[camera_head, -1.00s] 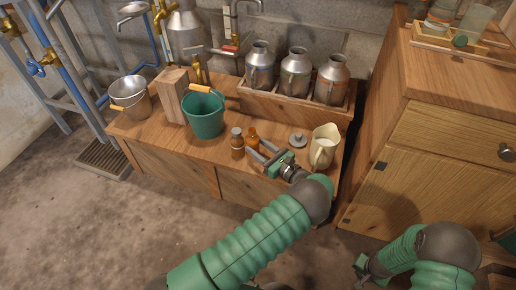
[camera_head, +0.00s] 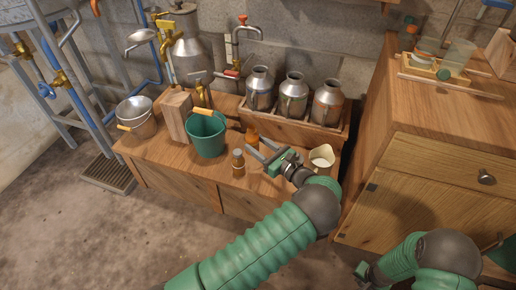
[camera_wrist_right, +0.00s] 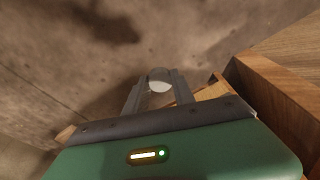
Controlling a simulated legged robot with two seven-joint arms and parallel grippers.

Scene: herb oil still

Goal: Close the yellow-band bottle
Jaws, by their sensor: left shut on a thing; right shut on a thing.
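My left gripper (camera_head: 262,150) is shut on an amber bottle (camera_head: 252,136) and holds it above the bench. No dark cap shows on this bottle, and I cannot make out a yellow band. A second, brown bottle with a dark cap (camera_head: 239,163) stands upright on the bench, left of the gripper. My right gripper (camera_head: 362,269) is low at the right, away from the bench. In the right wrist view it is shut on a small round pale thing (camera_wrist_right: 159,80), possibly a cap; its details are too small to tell.
The wooden bench (camera_head: 152,152) also holds a green bucket (camera_head: 207,136), a steel bucket (camera_head: 137,117), a wooden block (camera_head: 175,117), a cream jug (camera_head: 321,158) and a crate (camera_head: 258,118) of metal cans. A wooden cabinet (camera_head: 430,150) stands at the right.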

